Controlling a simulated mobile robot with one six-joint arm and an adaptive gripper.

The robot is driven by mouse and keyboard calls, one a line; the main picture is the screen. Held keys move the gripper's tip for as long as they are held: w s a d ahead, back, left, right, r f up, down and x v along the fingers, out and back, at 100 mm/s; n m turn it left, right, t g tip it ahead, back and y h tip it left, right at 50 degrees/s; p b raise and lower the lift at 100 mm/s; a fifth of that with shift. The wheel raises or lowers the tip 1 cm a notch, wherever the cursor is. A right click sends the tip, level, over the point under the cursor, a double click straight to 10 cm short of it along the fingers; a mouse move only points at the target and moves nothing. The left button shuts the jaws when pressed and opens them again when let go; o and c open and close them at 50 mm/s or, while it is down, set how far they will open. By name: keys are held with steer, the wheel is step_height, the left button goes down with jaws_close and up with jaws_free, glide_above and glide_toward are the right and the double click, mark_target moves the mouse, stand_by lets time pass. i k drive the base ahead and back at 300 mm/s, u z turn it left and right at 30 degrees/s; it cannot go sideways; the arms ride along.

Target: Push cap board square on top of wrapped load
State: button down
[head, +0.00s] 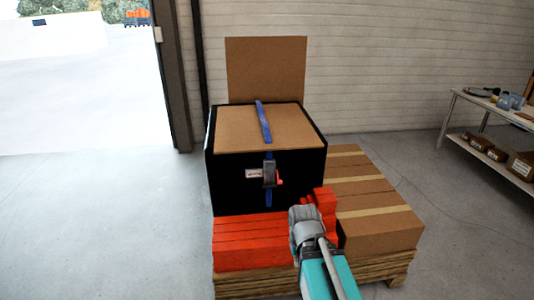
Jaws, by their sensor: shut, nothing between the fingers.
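The wrapped load (220,180) is a black box-shaped block standing on the pallet. A brown cap board (236,128) lies flat on top of it. A dark margin shows along the board's left and right edges, a little wider on the right.
Red stacked pieces (245,245) and taped cardboard boxes (375,200) share the wooden pallet (255,288). A brown board (266,68) stands upright behind the load. A workbench (490,110) stands at the right. Open floor lies left, by the doorway.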

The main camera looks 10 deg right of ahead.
mark_target(239, 129)
steer(key=u, duration=0.05)
steer(key=i, duration=1)
